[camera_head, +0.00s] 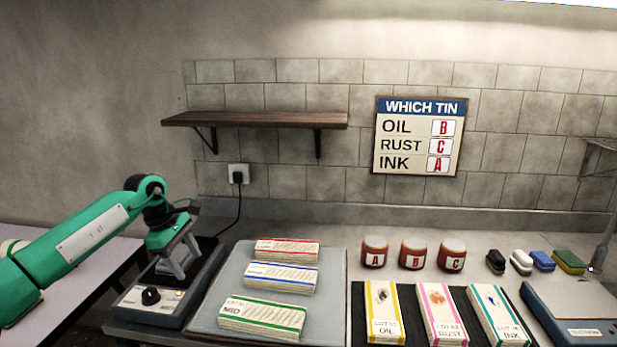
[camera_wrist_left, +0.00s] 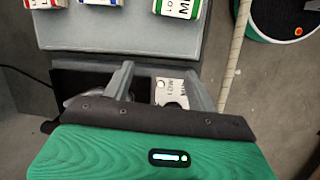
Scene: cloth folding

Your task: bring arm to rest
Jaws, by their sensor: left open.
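My left gripper (camera_head: 177,262) is green and black with grey fingers, at the left of the head view. It points down over a dark grey device (camera_head: 150,308) with a black knob. In the left wrist view, the fingers (camera_wrist_left: 160,75) are spread apart, with a white printed label (camera_wrist_left: 170,92) visible between them. I cannot tell whether the fingers touch the device. Three folded, banded cloth bundles lie right of it: red-banded (camera_head: 287,250), blue-banded (camera_head: 281,278) and green-banded (camera_head: 262,317). My right gripper is not in view.
The bundles lie on a grey board (camera_head: 335,300). Several small brushes or sponges (camera_head: 541,261) and a scale (camera_head: 575,310) are at far right. A wooden shelf (camera_head: 255,119) and sign hang behind.

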